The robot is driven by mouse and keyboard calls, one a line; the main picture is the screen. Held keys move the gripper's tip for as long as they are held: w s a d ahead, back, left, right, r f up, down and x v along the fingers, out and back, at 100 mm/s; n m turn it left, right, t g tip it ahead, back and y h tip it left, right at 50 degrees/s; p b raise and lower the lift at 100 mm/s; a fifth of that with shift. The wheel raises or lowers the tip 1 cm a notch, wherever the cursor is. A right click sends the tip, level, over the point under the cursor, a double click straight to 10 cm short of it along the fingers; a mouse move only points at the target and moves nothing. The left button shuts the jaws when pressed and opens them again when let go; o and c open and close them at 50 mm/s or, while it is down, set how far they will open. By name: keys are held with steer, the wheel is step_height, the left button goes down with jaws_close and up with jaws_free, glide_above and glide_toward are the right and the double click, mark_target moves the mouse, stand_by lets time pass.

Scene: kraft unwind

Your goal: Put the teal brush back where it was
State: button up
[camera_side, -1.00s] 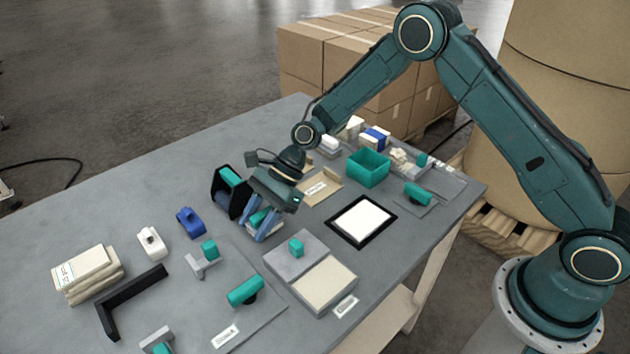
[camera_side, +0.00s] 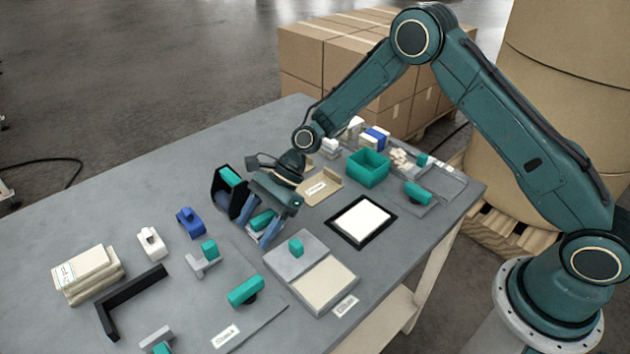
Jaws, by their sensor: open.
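My gripper (camera_side: 257,236) points down at the middle of the table, with its blue-grey fingers apart. A teal-topped piece with a pale lower part (camera_side: 262,219), seemingly the teal brush, lies between or just behind the fingers. The fingers partly hide it, and I cannot tell whether they touch it.
A black holder with a teal top (camera_side: 229,178) stands close left of my gripper. A black-framed white pad (camera_side: 362,221) and a teal open box (camera_side: 368,167) lie to the right. A black L-shaped bar (camera_side: 131,298) is front left. The table's far left is clear.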

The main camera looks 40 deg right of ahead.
steer(key=shift+r, duration=0.15)
steer(key=v, duration=1.2)
stand_by(0.4)
